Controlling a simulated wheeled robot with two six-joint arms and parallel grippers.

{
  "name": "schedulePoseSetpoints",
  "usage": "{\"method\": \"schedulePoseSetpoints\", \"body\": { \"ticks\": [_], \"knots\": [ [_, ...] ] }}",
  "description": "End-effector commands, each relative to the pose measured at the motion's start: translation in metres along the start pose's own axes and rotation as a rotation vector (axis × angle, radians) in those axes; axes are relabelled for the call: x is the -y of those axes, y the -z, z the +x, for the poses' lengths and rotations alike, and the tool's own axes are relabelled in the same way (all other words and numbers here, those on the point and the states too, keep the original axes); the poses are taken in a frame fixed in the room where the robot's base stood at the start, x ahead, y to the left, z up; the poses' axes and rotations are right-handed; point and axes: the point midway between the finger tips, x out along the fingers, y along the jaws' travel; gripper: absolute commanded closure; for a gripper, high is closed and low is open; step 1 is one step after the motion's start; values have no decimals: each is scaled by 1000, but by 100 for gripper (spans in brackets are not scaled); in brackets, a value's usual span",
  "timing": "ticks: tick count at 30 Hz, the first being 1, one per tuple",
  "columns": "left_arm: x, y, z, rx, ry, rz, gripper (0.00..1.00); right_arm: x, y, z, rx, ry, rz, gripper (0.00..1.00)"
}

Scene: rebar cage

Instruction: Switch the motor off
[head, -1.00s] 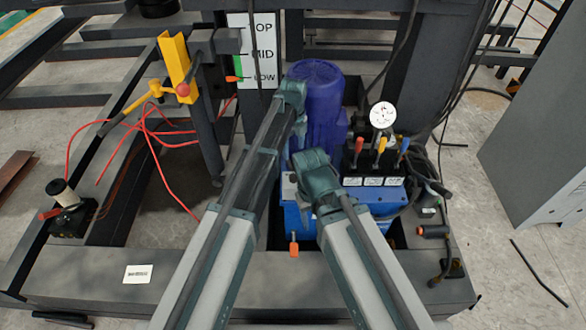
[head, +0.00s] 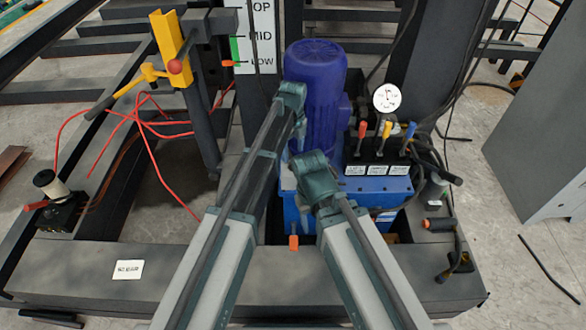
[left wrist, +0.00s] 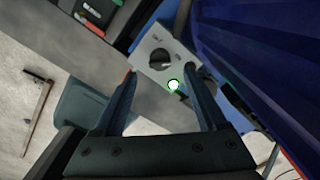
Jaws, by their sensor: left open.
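The blue motor (head: 313,90) stands upright on the blue power unit (head: 375,184). In the left wrist view its ribbed blue side fills the right part (left wrist: 270,60). A pale switch box with a black rotary knob (left wrist: 158,60) and a lit green lamp (left wrist: 173,86) shows in that view. My left gripper (left wrist: 159,72) is open, its two fingers pointing at the box, with the knob and lamp seen between them. I see no contact. In the head view my own arm links cover the switch box and most of this gripper. My right gripper is not visible.
A pressure gauge (head: 387,97) and several coloured levers (head: 384,130) stand right of the motor. A yellow post (head: 172,50), red cables (head: 155,125) and a hand valve (head: 55,190) are at left. A grey cabinet (head: 540,130) stands at right. Dark frame beams surround the area.

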Motion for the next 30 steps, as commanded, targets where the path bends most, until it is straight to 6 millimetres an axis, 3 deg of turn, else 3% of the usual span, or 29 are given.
{"method": "schedulePoseSetpoints", "body": {
  "ticks": [1,10,23,30],
  "knots": [
    [0,0,15,0,0,0,26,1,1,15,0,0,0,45],
    [0,0,52,0,0,0,26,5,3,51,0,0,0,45],
    [0,0,56,0,0,0,26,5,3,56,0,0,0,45],
    [0,0,56,0,0,0,69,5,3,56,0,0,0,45]
  ]
}}
